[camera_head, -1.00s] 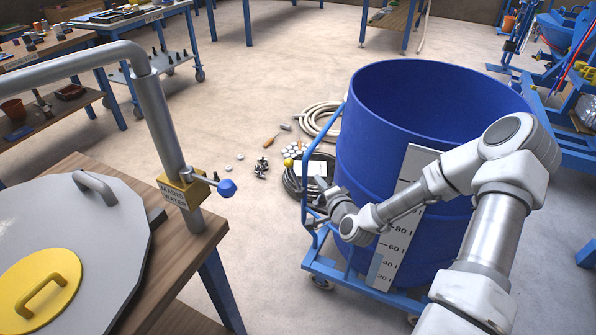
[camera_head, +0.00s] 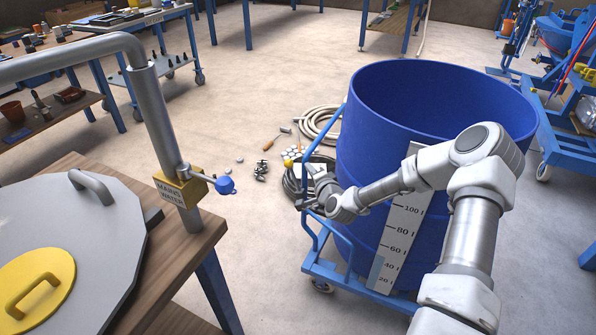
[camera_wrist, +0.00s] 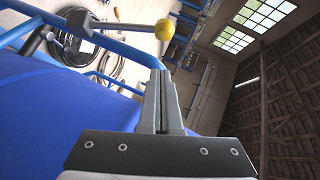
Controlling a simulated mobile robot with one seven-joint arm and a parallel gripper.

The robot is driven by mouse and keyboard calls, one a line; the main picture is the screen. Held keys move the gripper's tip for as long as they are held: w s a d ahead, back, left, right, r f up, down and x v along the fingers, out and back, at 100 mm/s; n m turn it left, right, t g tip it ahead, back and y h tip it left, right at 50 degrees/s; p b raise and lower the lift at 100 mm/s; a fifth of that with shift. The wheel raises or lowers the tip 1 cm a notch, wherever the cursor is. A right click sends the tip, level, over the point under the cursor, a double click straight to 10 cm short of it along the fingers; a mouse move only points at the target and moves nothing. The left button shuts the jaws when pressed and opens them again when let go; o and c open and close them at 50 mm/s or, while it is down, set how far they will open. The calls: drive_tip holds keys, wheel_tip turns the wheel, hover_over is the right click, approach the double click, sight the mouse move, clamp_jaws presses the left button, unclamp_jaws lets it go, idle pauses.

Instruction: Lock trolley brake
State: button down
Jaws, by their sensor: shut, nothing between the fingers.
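The blue trolley (camera_head: 347,273) carries a large blue drum (camera_head: 365,150). In the wrist view, a lever with a yellow ball knob (camera_wrist: 165,29) runs from a dark pivot beside the trolley's blue tubes (camera_wrist: 125,48). The yellow knob also shows in the head view (camera_head: 288,163), beyond the trolley's handle side. My gripper (camera_head: 302,203) is at the trolley's left handle frame. In the wrist view its fingers (camera_wrist: 161,75) are together and empty, with the knob just beyond the tips and apart from them. The pivot's details are too small to tell.
A coiled hose (camera_head: 318,122) and small loose parts (camera_head: 261,171) lie on the floor beyond the trolley. A wooden bench (camera_head: 170,240) with a grey lid (camera_head: 110,220) stands at the left. Open floor lies between bench and trolley.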

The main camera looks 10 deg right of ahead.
sight(294, 162)
drive_tip(key=w+a, duration=0.1)
drive_tip(key=w+a+f, duration=0.1)
drive_tip(key=w+a+b, duration=0.1)
drive_tip(key=shift+w+a+f, duration=0.1)
drive_tip(key=shift+w+f, duration=0.1)
drive_tip(key=shift+f, duration=0.15)
